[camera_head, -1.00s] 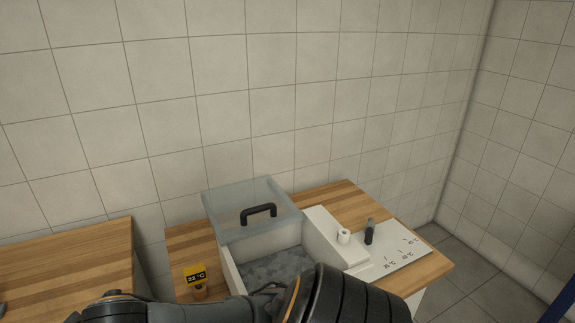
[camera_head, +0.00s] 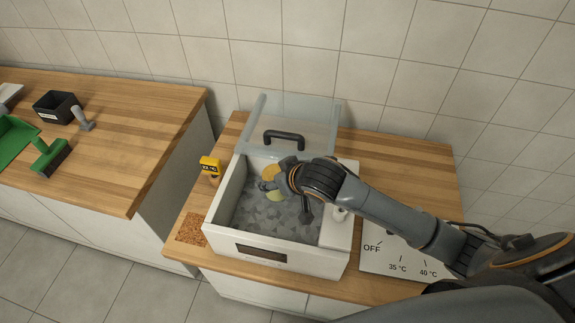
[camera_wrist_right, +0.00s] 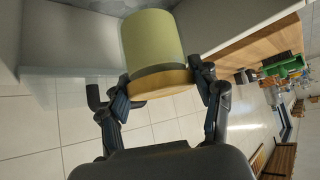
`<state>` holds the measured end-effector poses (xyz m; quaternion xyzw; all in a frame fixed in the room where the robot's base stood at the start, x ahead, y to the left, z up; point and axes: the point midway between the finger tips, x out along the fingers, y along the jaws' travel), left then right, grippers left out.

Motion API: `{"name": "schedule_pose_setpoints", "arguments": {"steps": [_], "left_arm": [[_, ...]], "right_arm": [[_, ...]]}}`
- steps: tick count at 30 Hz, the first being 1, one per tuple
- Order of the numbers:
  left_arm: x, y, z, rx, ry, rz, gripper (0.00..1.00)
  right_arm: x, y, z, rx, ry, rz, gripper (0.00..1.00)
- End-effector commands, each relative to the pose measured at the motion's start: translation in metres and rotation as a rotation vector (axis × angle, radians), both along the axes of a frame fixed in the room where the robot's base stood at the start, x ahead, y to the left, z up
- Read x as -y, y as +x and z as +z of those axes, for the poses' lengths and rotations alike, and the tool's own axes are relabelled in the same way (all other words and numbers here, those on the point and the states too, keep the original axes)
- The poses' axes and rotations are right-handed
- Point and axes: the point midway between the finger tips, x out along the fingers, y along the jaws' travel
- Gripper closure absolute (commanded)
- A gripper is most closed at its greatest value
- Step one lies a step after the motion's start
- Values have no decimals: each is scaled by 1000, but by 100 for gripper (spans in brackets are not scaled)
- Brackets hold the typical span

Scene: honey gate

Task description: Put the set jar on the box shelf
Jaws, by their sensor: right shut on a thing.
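The jar (camera_wrist_right: 153,42), pale yellow-green with a golden lid, is held between the fingers of my right gripper (camera_wrist_right: 165,82), which are closed on its lid end. Whether the jar touches anything inside cannot be told. A separate shelf is not clearly visible. My left gripper is not in view.
The raised clear lid (camera_head: 315,115) with its black handle stands behind the box. A yellow thermometer (camera_head: 210,166) and a cork mat (camera_head: 191,230) lie left. A dial panel (camera_head: 385,262) is at right, under my arm. The left counter (camera_head: 130,120) holds tools.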

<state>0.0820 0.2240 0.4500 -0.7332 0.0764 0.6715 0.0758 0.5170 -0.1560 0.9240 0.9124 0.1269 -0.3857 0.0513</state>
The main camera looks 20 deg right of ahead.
Motion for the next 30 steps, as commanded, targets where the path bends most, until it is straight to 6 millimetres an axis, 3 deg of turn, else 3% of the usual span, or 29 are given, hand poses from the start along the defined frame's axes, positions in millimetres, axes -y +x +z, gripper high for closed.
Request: {"name": "schedule_pose_setpoints", "arguments": {"steps": [1, 3, 11, 17, 30], "left_arm": [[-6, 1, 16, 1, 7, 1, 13], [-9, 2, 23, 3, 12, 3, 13], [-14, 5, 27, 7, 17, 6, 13], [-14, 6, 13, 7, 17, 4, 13], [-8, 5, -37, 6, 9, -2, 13]], "right_arm": [[-1, 1, -6, -3, -1, 26, 84], [-2, 2, -22, 2, 1, 61, 84], [-3, 1, -49, 20, 7, 114, 84], [-3, 1, -61, 21, 7, 114, 84], [-4, 1, -104, 22, 7, 114, 84]]}}
